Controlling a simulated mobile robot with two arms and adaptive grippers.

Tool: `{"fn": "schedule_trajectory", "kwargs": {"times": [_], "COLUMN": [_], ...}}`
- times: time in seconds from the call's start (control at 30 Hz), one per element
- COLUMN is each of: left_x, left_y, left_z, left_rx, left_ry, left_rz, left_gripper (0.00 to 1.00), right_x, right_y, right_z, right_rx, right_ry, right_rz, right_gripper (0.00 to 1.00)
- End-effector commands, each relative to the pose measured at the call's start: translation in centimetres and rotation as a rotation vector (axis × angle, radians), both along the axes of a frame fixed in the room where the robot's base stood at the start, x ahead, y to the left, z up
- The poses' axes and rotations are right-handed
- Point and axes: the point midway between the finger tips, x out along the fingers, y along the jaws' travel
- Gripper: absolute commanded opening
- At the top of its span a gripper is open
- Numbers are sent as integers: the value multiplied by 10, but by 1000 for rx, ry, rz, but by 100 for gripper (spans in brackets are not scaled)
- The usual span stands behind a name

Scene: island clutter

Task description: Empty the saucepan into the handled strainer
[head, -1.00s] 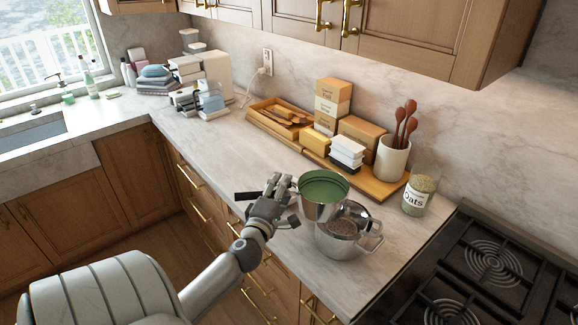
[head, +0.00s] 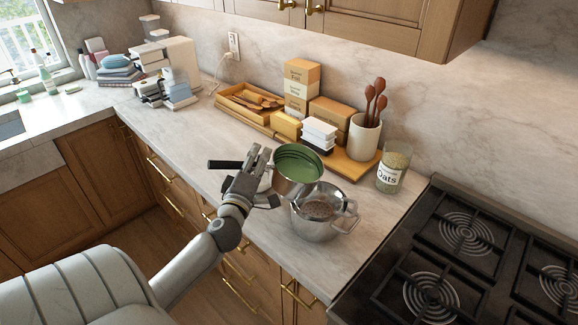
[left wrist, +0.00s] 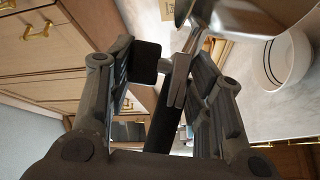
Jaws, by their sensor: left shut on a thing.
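The steel saucepan (head: 296,188), green inside, is held above the counter, beside and partly over the left rim of the handled strainer (head: 318,228). It looks slightly tilted toward the strainer. My left gripper (head: 256,172) is shut on its dark handle (head: 226,164). The handle also shows between the fingers in the left wrist view (left wrist: 162,122), with part of the pan's steel body (left wrist: 262,15) at the top. The strainer is a steel vessel with side handles, dark mesh-like inside, standing on the counter. I cannot tell if the green is contents or lining. My right gripper is out of view.
A glass oats jar (head: 393,172) and a white crock (head: 363,140) of wooden spoons stand behind the strainer. A wooden tray (head: 362,168) with boxes lies along the wall. The black stove (head: 410,265) is at right.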

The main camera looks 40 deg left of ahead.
Motion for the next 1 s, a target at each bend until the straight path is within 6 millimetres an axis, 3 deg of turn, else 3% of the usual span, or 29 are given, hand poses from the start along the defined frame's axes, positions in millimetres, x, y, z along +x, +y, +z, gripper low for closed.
{"fn": "schedule_trajectory", "kwargs": {"times": [0.47, 1.0], "left_x": [1, 0], "left_y": [0, -10], "left_z": [5, 22], "left_rx": [4, 143], "left_ry": [-8, 24], "left_rz": [-2, -3], "left_gripper": [0, 0], "right_x": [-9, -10], "right_y": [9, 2], "right_z": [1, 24], "right_rx": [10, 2], "right_ry": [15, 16], "right_rz": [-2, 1], "right_gripper": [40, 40]}}
